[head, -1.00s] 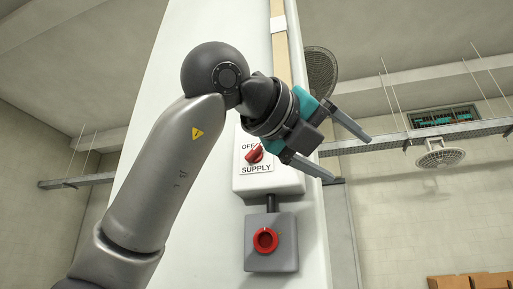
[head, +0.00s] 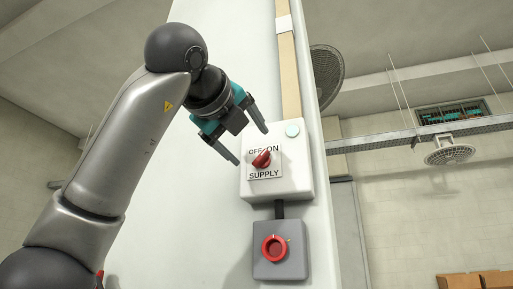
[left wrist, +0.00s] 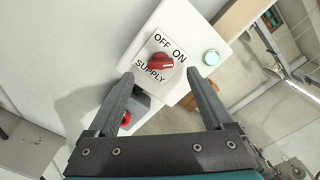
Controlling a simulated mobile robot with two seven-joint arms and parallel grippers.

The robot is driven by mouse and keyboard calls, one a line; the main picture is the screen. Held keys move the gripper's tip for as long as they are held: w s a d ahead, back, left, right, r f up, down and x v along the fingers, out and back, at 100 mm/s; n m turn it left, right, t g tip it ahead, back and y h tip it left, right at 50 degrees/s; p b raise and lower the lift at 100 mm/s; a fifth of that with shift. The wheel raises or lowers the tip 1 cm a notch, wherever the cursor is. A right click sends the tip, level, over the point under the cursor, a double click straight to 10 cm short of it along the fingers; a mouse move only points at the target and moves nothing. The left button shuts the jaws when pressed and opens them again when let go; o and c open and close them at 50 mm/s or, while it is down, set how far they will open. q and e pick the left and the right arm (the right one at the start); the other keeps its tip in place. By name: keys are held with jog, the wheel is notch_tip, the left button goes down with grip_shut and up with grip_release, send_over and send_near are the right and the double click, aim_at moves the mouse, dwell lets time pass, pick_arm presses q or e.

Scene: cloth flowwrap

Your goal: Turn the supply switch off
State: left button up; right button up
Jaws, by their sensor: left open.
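The supply switch is a red rotary knob (head: 262,159) on a white box (head: 297,180) with a label reading OFF, ON and SUPPLY. The knob is tilted, and its upper right end appears to lean toward ON. My left gripper (head: 252,146) is open and empty, just up and left of the knob, its fingers pointing toward the box. In the left wrist view the knob (left wrist: 160,62) shows beyond the gap between the two fingertips (left wrist: 160,74), and I see no contact. My right gripper is not in view.
A grey box with a red round button (head: 274,248) is mounted just below the switch box. A pale green round lamp (head: 292,130) sits at the switch box's upper right. A beige conduit (head: 290,70) runs above. The white panel to the left is bare.

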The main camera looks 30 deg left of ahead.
aim_at(261, 158)
pick_arm(q)
jog(key=p+x, duration=0.1)
jog(key=x, duration=0.5)
jog(key=shift+c, duration=0.2)
grip_shut()
dwell(0.5)
